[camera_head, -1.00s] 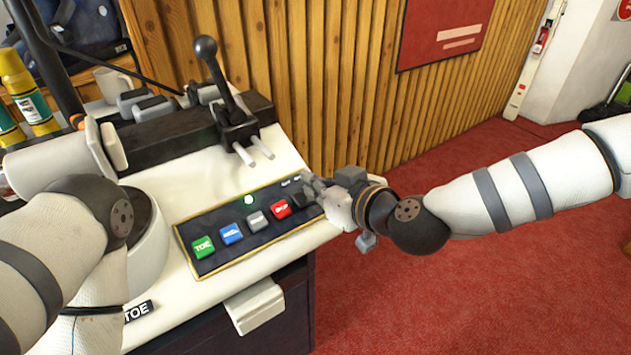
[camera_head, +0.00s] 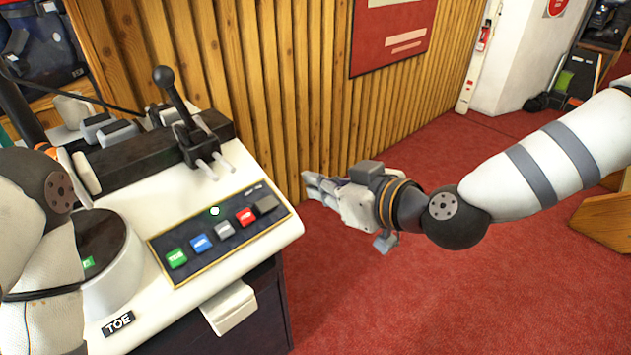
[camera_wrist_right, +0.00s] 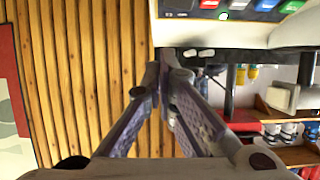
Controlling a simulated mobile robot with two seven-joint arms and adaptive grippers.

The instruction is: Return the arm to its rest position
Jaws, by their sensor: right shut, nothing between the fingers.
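My right gripper (camera_head: 308,186) is shut and empty. It hangs in free air to the right of the white machine, apart from its button panel (camera_head: 220,232). In the right wrist view its two fingers (camera_wrist_right: 160,72) meet at the tips, with wood panelling and the machine beyond them. My right arm comes in from the right edge of the head view. My left arm shows at the left edge, but its gripper is not visible.
The panel carries green, blue, grey, red and dark buttons and a lit lamp (camera_head: 214,211). A black lever (camera_head: 178,100) stands at the machine's back. Slatted wood wall (camera_head: 260,90) lies behind. Red carpet (camera_head: 400,300) is open around my right arm.

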